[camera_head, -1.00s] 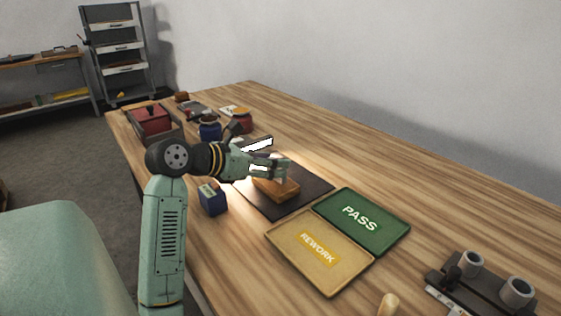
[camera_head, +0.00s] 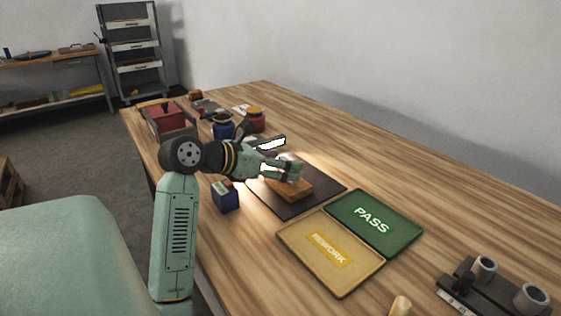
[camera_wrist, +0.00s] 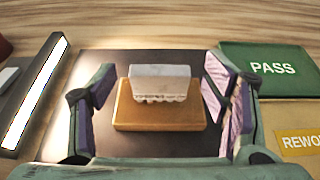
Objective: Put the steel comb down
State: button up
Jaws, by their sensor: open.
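The steel comb (camera_wrist: 160,82) is a pale grey plate with a toothed lower edge. In the wrist view it is at the wooden block (camera_wrist: 160,115), over its far part; I cannot tell whether it stands or lies there. The block also shows in the head view (camera_head: 294,188), on the dark mat (camera_head: 318,198). My gripper (camera_wrist: 160,88) is open, with one finger on each side of the comb and a visible gap to both. In the head view my gripper (camera_head: 291,171) is low over the block and hides most of the comb.
The green PASS tray (camera_head: 395,236) and yellow REWORK tray (camera_head: 345,283) lie right of the mat. A blue box (camera_head: 226,199) stands close to its left. A lit bar (camera_wrist: 38,90) is left of my gripper. Jars and a red box (camera_head: 163,119) stand farther back.

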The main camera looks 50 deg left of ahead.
jog(key=d+v, duration=0.1)
jog(key=v, duration=1.1)
jog(key=shift+a+b, duration=0.35)
jog(key=shift+a, duration=0.1)
jog(key=shift+r, duration=0.1)
